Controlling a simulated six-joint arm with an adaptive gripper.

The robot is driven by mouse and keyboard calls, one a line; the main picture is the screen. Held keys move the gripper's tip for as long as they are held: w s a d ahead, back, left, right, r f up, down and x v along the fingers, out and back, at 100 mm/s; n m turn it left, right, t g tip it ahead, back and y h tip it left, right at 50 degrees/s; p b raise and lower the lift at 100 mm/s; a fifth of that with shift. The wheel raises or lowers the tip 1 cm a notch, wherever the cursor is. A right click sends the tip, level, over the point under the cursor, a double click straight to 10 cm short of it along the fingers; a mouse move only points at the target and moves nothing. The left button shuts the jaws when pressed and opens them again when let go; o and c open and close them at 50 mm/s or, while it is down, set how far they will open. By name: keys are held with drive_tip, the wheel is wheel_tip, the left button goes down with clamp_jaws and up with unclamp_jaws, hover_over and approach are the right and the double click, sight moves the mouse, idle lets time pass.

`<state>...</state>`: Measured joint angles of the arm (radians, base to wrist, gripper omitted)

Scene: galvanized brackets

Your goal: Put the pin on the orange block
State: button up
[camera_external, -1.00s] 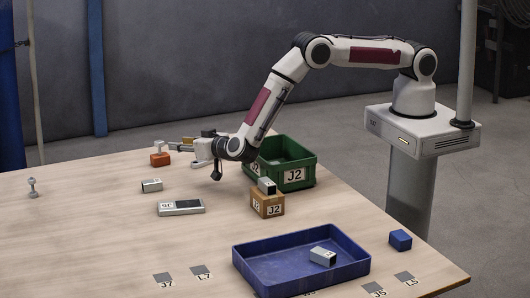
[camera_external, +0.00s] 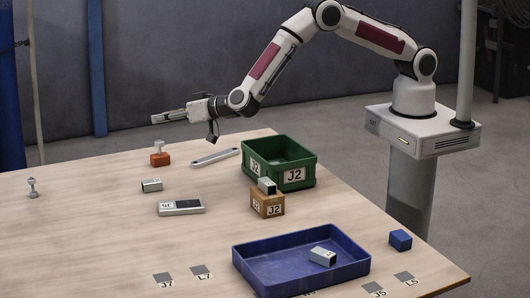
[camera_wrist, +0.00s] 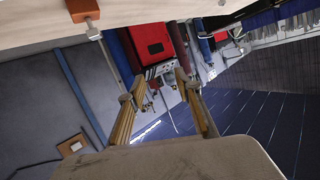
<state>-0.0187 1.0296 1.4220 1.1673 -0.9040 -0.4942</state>
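The orange block (camera_external: 160,160) stands near the far left part of the table. A small pale piece (camera_external: 159,147), which looks like the pin, stands upright on top of it. In the wrist view the orange block (camera_wrist: 83,9) and the pale piece (camera_wrist: 92,29) show upside down at the top left. Another small grey, knobbed upright piece (camera_external: 32,187) stands alone at the table's left. My gripper (camera_external: 156,119) is raised above and behind the orange block, apart from it and pointing left. In the wrist view my gripper (camera_wrist: 158,90) has its fingers apart with nothing between them.
A flat grey bar (camera_external: 215,157) lies right of the orange block. A green J2 bin (camera_external: 300,178), a cardboard box (camera_external: 267,204) with a metal piece on it, a blue tray (camera_external: 345,276) and a blue block (camera_external: 400,239) stand farther right. The table's left middle is mostly clear.

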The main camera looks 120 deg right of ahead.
drive_tip(key=a+r+n+t+y, duration=0.35)
drive_tip(key=a+r+y, duration=0.4)
drive_tip(key=r, duration=0.85)
drive_tip(key=s+a+r+n+g+y, duration=0.1)
drive_tip(key=s+a+r+n+y, duration=0.1)
drive_tip(key=s+a+r, duration=0.35)
drive_tip(key=s+a+r+n+g+y, duration=0.1)
drive_tip(key=s+a+r+n, duration=0.15)
drive_tip(key=s, duration=0.55)
drive_tip(key=s+a+r+n+y, duration=0.1)
drive_tip(key=s+a+r+y, duration=0.15)
drive_tip(key=s+a, duration=0.35)
drive_tip(key=s+d+f+g, duration=0.1)
drive_tip(key=s+f+g, duration=0.1)
drive_tip(key=s, duration=0.9)
drive_tip(key=s+d+f+n+g+h, duration=0.1)
drive_tip(key=s+f+g, duration=0.1)
drive_tip(key=s, duration=1)
drive_tip(key=s+d+f+n+g+h, duration=0.1)
drive_tip(key=s+f+g, duration=0.1)
drive_tip(key=s, duration=1)
drive_tip(key=shift+s+d+f, duration=0.2)
drive_tip(key=shift+d+f, duration=0.15)
drive_tip(key=shift+f, duration=0.05)
